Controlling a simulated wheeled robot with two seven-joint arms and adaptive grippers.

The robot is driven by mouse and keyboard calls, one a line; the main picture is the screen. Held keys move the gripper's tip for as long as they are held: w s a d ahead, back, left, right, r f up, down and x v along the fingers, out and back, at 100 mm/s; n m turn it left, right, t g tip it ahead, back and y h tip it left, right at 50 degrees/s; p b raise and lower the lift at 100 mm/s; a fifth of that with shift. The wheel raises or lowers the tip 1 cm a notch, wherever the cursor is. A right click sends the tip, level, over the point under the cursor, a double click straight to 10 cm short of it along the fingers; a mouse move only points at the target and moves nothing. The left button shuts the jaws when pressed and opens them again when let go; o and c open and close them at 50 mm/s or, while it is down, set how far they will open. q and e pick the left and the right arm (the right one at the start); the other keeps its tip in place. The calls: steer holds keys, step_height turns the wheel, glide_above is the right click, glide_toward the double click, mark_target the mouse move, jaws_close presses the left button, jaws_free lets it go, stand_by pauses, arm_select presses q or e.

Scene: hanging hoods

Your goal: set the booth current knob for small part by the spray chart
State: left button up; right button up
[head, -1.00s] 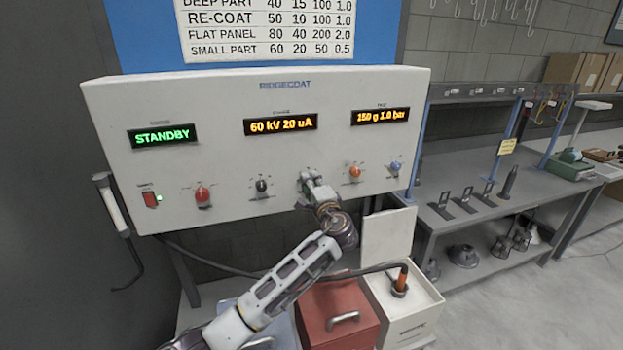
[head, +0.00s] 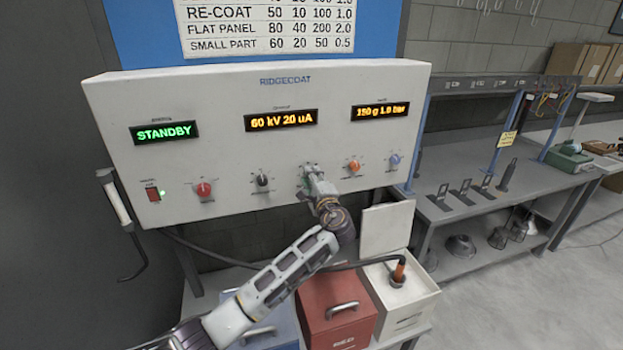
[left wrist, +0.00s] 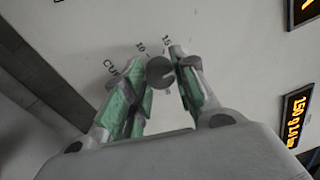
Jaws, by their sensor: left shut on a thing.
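The white booth panel (head: 220,110) has a row of knobs along its lower part. My left gripper (head: 308,176) is at the knob between the black knob (head: 263,182) and the orange knob (head: 354,167), and hides it in the head view. In the left wrist view the grey current knob (left wrist: 160,72) sits between the fingertips, which are shut on it. Part of a "CUR" label and the marks 10 and 15 show beside it. The middle display (head: 282,120) reads 60 kV 20 uA. The spray chart (head: 270,28) lists small part as 60, 20, 50, 0.5. My right gripper is not in view.
A red knob (head: 204,189) and a red switch (head: 153,194) are at the left, a blue knob (head: 394,160) at the right. The left display (head: 164,132) reads STANDBY. A red box (head: 335,305) and an open white box (head: 400,300) stand below the panel.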

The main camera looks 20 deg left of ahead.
arm_select(q)
steer(key=o, duration=1)
steer(key=shift+f, duration=0.15)
steer(key=shift+o, duration=0.2)
steer(key=v, duration=1.2)
